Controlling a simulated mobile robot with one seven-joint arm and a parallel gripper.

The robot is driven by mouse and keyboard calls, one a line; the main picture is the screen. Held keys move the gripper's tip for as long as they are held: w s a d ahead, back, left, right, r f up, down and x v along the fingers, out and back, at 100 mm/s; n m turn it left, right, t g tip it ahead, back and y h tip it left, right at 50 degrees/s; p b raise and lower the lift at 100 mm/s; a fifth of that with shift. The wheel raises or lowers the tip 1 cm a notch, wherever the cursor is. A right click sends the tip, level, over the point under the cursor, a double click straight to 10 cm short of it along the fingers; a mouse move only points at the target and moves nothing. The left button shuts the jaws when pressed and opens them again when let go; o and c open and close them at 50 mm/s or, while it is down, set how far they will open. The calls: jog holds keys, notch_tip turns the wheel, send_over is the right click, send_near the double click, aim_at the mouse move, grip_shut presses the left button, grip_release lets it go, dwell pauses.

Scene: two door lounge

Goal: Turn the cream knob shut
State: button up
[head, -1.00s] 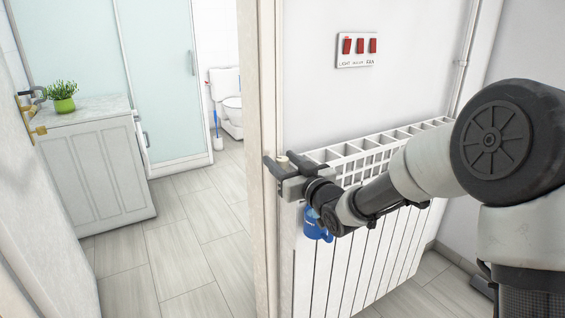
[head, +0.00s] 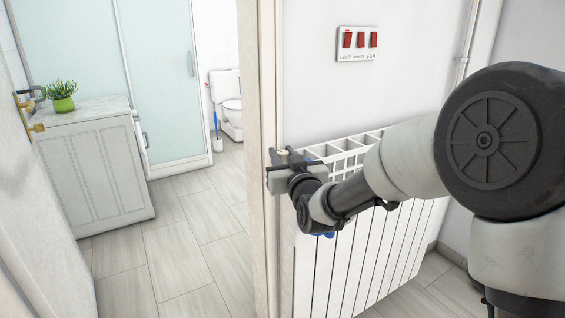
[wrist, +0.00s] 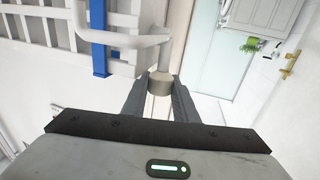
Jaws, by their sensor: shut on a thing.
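The cream knob (wrist: 160,82) is a short round knob at the end of the white pipe beside the radiator. In the wrist view it sits between my two fingers, which touch it on both sides. My gripper (wrist: 160,90) is shut on the knob. In the head view my gripper (head: 281,160) is at the radiator's near left upper corner, and only a small bit of the knob shows between the fingers. The white radiator (head: 372,255) stands against the wall, partly behind my arm.
A blue object (wrist: 98,40) hangs at the radiator close to my gripper, mostly hidden in the head view. The door frame (head: 262,120) stands just left of my gripper. Red switches (head: 360,40) are on the wall above. The tiled floor (head: 180,260) through the doorway is clear.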

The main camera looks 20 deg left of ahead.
jog(key=m+t+h, duration=0.1)
jog(key=m+h, duration=0.1)
jog(key=h, duration=0.1)
jog(key=m+t+h+p, duration=0.1)
jog(key=m+h, duration=0.1)
jog(key=shift+s+a+t+h, duration=0.1)
jog(key=shift+a+t+h, duration=0.1)
jog(key=shift+t+h, duration=0.15)
jog(key=shift+d+m+t+h+p, duration=0.2)
jog(key=shift+m+h+p, duration=0.4)
jog(key=shift+m+h, duration=0.7)
jog(key=shift+h, duration=0.45)
jog(key=o, duration=1.1)
jog(key=shift+c, duration=0.2)
jog(key=s+d+p, duration=0.1)
jog(key=s+p, duration=0.1)
jog(key=s, duration=1.5)
